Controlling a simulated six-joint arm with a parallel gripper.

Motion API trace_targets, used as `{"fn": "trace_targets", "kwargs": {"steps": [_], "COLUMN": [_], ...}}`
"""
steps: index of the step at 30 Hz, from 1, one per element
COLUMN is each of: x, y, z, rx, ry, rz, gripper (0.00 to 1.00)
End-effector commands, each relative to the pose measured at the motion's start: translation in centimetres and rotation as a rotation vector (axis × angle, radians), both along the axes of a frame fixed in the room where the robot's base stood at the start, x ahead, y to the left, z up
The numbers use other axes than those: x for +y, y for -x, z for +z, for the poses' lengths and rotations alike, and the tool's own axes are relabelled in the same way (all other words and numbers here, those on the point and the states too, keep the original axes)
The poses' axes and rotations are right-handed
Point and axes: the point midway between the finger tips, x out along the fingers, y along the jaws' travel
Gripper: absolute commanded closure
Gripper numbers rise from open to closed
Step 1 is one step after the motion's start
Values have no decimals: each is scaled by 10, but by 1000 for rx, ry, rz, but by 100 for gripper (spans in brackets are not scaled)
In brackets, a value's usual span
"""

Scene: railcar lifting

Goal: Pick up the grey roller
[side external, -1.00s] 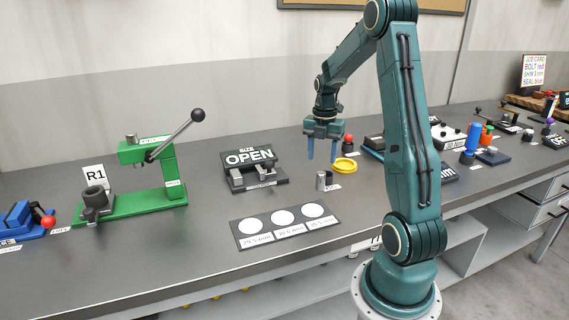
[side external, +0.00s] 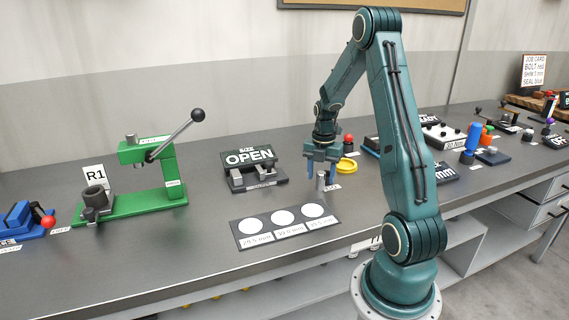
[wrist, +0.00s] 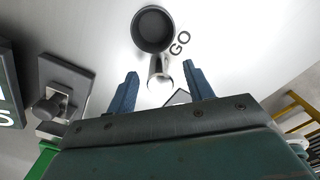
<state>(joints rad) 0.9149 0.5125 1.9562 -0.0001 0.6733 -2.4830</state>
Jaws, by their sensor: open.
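A small upright grey metal cylinder (side external: 320,183), which looks like the grey roller, stands on the bench beside a GO label. In the wrist view a narrow shiny grey piece (wrist: 158,71) shows between my fingertips, touching or overlapping a wider round part with a dark top (wrist: 153,30). I cannot tell whether these are one object or two. My gripper (side external: 320,174) points down, open, with its blue fingers on either side of the grey piece. In the wrist view my gripper (wrist: 160,80) has clear gaps at both fingers, with nothing held.
A plate with white circles (side external: 284,224) lies in front. A green lever press (side external: 150,180) stands further left.

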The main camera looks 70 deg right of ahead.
Motion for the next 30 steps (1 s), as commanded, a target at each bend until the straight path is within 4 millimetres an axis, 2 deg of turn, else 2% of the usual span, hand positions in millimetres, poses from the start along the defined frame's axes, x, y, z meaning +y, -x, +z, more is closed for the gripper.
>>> {"fn": "trace_targets", "kwargs": {"steps": [4,18,19,24,27,30], "x": [0,0,0,0,0,0], "y": [0,0,0,0,0,0], "z": [-8,-8,-8,-8,-8,-8], "rx": [0,0,0,-1,-1,-1], "ry": [0,0,0,0,0,1], "rz": [0,0,0,0,0,0], "gripper": [48,48,50,84,100,100]}}
